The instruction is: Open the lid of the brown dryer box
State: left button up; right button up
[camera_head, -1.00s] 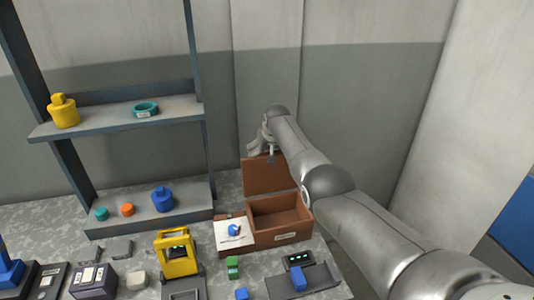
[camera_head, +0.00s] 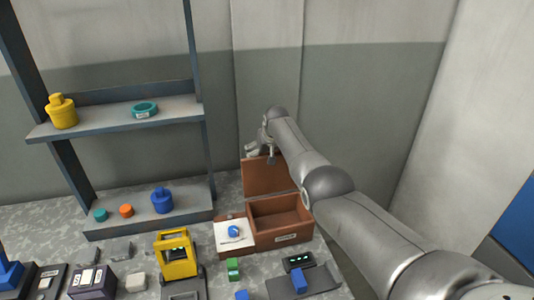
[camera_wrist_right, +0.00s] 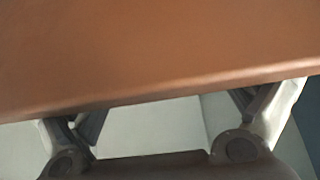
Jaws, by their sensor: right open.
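In the right wrist view the brown lid (camera_wrist_right: 150,50) fills the upper part, in front of the open right gripper (camera_wrist_right: 165,125). Whether the fingers touch the lid I cannot tell. My left gripper is not in view.
A white panel with a blue knob (camera_head: 234,231) adjoins the box on the left. A yellow device (camera_head: 176,255), a green block (camera_head: 233,268) and blue blocks lie in front. A shelf (camera_head: 130,120) with yellow, teal and blue parts stands at left. A wall is behind the box.

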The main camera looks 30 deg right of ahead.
jog(key=shift+v, duration=1)
jog(key=v, duration=0.9)
jog(key=shift+s+r, duration=0.2)
jog(key=shift+r, duration=0.1)
